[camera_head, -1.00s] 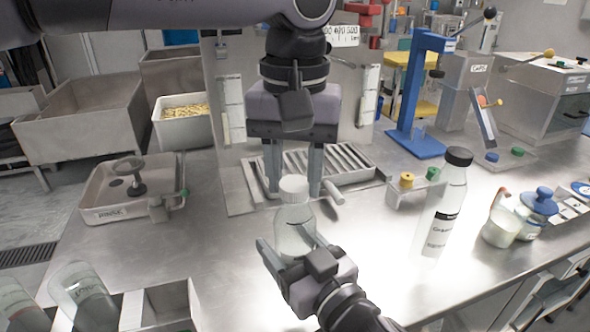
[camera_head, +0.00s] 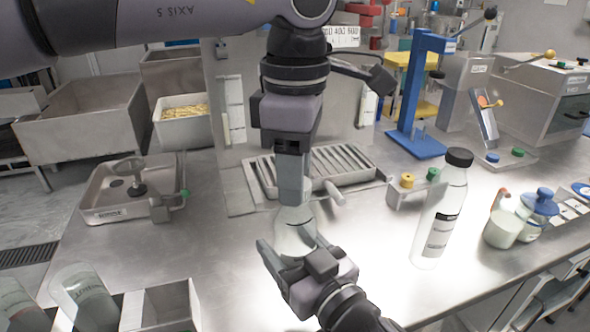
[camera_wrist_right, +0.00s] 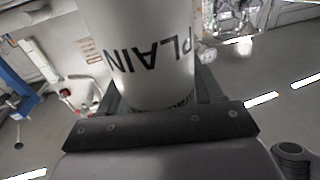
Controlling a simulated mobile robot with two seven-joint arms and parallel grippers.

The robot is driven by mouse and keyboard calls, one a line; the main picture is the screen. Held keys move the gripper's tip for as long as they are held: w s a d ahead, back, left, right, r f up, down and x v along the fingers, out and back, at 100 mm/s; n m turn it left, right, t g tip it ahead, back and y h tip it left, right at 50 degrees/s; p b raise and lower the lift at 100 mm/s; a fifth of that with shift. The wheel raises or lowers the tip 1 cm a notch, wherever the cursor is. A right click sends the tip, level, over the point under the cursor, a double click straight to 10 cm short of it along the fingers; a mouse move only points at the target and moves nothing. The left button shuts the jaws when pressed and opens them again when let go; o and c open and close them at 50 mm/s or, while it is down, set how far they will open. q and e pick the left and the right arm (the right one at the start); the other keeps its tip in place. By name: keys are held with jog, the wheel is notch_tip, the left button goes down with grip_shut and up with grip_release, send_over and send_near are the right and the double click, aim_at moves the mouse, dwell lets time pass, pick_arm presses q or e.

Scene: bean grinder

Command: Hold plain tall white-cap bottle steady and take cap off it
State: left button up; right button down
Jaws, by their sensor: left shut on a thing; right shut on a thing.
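The plain bottle (camera_head: 297,222), clear and pale, stands upright in the middle of the steel table in the head view. My right gripper (camera_head: 290,243) is shut around its lower body from the front. The right wrist view shows the bottle (camera_wrist_right: 142,45) close up between the fingers, with "PLAIN" lettering. My left gripper (camera_head: 292,198) points straight down over the bottle's top, shut on the cap. Its fingers line up with the camera and hide the white cap, so I cannot tell whether the cap is loose.
A tall black-capped bottle (camera_head: 441,215) stands to the right. A slotted metal tray (camera_head: 345,168) lies just behind. A shallow bin (camera_head: 110,213) with a hand wheel is left, and bottles sit in a rack at front left. Jars stand near the right edge.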

pick_arm(q)
jog(key=n, duration=0.4)
jog(key=shift+n, duration=0.4)
jog(key=n, duration=0.4)
jog(key=shift+n, duration=0.3)
jog(key=n, duration=0.4)
jog(key=shift+n, duration=0.3)
jog(key=n, duration=0.7)
jog(key=shift+n, duration=0.3)
jog(key=n, duration=0.3)
jog(key=shift+d, duration=0.1)
jog(key=n, duration=0.5)
jog(key=shift+r, duration=0.1)
jog(key=n, duration=0.3)
jog(key=shift+n, duration=0.3)
